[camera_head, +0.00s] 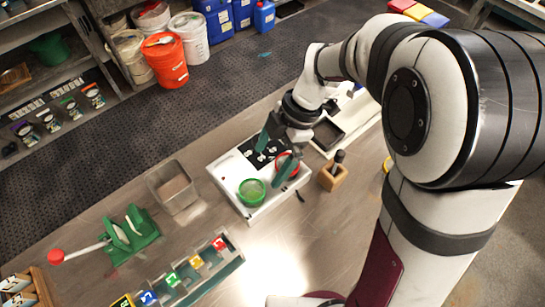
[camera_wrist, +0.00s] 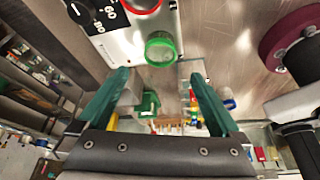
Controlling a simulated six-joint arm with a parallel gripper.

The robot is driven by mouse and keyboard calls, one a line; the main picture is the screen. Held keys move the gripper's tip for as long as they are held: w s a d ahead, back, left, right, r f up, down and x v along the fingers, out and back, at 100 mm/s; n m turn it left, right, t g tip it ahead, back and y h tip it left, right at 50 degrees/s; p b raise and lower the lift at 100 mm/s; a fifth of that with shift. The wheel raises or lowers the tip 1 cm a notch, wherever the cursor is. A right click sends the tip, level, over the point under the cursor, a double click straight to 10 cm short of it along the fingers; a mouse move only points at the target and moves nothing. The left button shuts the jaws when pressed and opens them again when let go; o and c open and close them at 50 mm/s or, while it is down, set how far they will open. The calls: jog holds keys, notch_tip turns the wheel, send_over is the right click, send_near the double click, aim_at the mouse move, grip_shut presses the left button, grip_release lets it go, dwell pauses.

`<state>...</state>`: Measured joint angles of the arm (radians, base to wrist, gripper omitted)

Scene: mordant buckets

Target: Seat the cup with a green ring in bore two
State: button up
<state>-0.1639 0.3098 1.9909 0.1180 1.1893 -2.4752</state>
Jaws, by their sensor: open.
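A round green ring (camera_head: 251,190) lies at the near corner of a white device (camera_head: 228,181) with a black panel. In the wrist view the green ring (camera_wrist: 160,48) tops a short cup-like body; I cannot tell how deep it sits. A red ring (camera_head: 286,162) is on the same device, partly hidden by a finger; its edge also shows at the top of the wrist view (camera_wrist: 138,4). My gripper (camera_head: 275,156) is open above the device, its green fingers apart with nothing between them. No bore number is readable.
A metal bin (camera_head: 173,187), a green lever press (camera_head: 130,233) and a rack with coloured labelled slots (camera_head: 185,275) stand on the bench to the left. A wooden block (camera_head: 333,177) and a white tray device (camera_head: 340,125) are to the right. Bare bench lies in front.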

jog(key=s+d+r+m+t+h, duration=0.1)
jog(key=s+d+r+m, duration=0.1)
jog(key=s+d+m, duration=0.3)
jog(key=s+d+r+m+h, duration=0.1)
jog(key=s+d+r+m, duration=0.2)
jog(key=s+m, duration=0.9)
jog(key=d+m, duration=0.2)
jog(key=m, duration=1)
jog(key=shift+s+r+t, duration=0.2)
jog(key=shift+s+t, duration=0.15)
jog(key=shift+t, duration=0.05)
